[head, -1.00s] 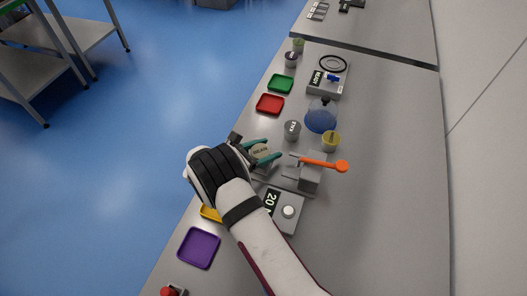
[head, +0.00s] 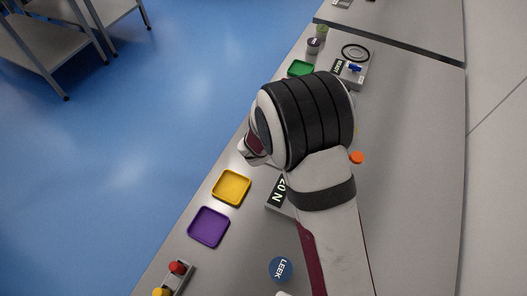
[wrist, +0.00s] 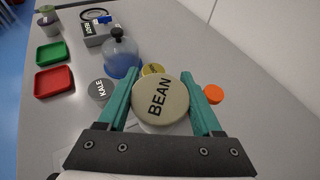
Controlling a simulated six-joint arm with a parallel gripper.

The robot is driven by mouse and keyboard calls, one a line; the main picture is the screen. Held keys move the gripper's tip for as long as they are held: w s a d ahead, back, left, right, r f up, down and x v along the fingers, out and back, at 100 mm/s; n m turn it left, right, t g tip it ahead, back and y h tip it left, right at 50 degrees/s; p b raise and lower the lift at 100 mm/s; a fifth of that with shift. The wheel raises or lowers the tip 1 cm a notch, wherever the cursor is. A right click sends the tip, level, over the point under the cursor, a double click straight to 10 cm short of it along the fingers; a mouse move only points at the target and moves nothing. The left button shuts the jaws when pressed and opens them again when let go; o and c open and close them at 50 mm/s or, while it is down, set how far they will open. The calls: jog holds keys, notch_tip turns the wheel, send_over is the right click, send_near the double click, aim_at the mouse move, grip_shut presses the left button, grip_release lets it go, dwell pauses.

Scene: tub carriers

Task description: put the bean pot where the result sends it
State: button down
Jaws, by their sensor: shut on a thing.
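The bean pot (wrist: 160,100), with a beige lid marked BEAN, is between the teal fingers of my gripper (wrist: 166,84) in the wrist view. The gripper is shut on it. In the head view my arm hides the pot and the fingers. A display reading "20 N" (head: 279,190) shows partly beside my forearm. The trays are yellow (head: 232,187), purple (head: 209,227), green (head: 300,69) and red (wrist: 54,82). Another device with a READY display (head: 338,67) stands at the far end, with a black ring and a blue handle.
The kale pot (wrist: 101,90), a blue dome (wrist: 122,60) and a yellow-lidded pot (wrist: 152,70) stand close ahead of the bean pot. An orange knob (wrist: 213,94) is to its right. The leek pot (head: 281,269) and red and yellow buttons (head: 177,267) are at the near end.

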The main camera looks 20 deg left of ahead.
jog(key=s+a+f+n+t+y, duration=0.15)
jog(key=s+a+n+y, duration=0.5)
jog(key=s, duration=0.65)
jog(key=m+h, duration=0.1)
jog(key=m, duration=0.1)
send_over(236, 182)
jog(key=f, duration=0.6)
jog(key=shift+w+d, duration=0.15)
jog(key=shift+d, duration=0.1)
jog(key=shift+a+f, duration=0.15)
jog(key=shift+f, duration=0.9)
jog(key=shift+a+f, duration=0.1)
jog(key=shift+f, duration=0.95)
jog(key=shift+f, duration=0.1)
jog(key=shift+c, duration=0.2)
grip_release()
